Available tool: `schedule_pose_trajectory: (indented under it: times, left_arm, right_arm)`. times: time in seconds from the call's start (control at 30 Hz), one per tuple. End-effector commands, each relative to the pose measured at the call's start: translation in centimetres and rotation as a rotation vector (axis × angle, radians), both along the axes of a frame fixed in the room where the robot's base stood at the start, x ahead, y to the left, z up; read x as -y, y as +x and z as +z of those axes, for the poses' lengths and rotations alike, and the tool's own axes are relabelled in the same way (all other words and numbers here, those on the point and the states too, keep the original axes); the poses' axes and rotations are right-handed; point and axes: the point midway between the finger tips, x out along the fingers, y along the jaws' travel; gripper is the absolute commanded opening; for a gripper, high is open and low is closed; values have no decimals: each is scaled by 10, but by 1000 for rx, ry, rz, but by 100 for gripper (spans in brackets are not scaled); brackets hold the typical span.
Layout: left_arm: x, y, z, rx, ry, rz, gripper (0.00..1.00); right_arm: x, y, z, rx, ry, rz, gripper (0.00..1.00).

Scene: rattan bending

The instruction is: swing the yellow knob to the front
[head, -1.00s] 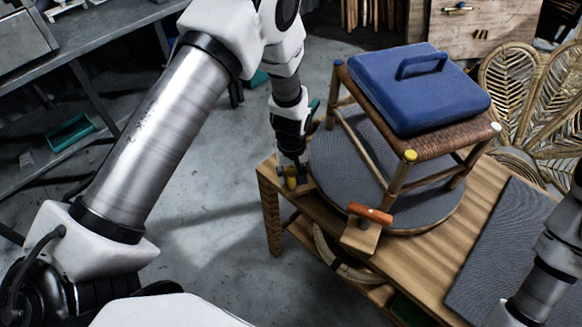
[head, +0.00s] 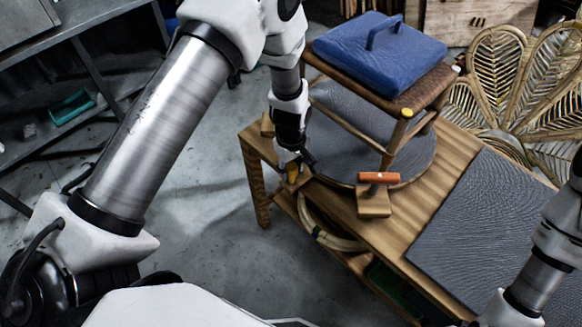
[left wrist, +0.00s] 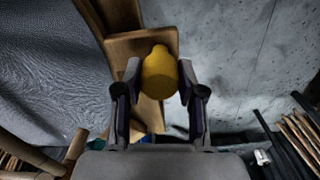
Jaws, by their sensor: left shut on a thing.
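The yellow knob (head: 293,173) is at the left front edge of the wooden table, near the rim of the round grey turntable (head: 345,100). My left gripper (head: 298,167) reaches down onto it from above. In the left wrist view the yellow knob (left wrist: 159,73) sits between the two fingers of my left gripper (left wrist: 159,80), over a wooden arm or block (left wrist: 150,112). The fingers partly hide the knob in the head view. My right arm shows at the right edge, but its gripper is out of the picture.
An orange handle (head: 378,178) on a wooden block (head: 374,203) is to the right of the knob. A grey mat (head: 490,230) covers the table's right part. Grey floor lies left.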

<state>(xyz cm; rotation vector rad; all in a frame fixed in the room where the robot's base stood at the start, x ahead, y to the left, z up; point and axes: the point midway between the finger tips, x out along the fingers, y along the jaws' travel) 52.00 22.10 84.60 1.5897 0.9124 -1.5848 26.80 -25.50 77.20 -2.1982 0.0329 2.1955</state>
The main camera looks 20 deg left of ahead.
Motion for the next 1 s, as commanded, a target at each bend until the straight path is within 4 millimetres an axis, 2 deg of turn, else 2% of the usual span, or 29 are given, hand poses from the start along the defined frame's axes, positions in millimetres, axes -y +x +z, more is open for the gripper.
schedule_pose_trajectory:
  times: [0.63,0.67,0.7,0.73,1.0]
  left_arm:
    - [0,-2,-2,-8,0,32,0]
    - [0,-2,-2,-8,0,33,46]
    - [0,-2,-2,-8,0,32,60]
    - [0,-2,-2,-7,0,32,64]
    - [1,0,0,-2,0,32,64]
  right_arm:
    - [0,0,-1,0,0,0,41]
    - [0,0,-1,0,0,0,41]
    - [0,0,-1,0,0,0,41]
    - [0,0,-1,0,0,0,41]
    - [0,0,0,0,0,0,41]
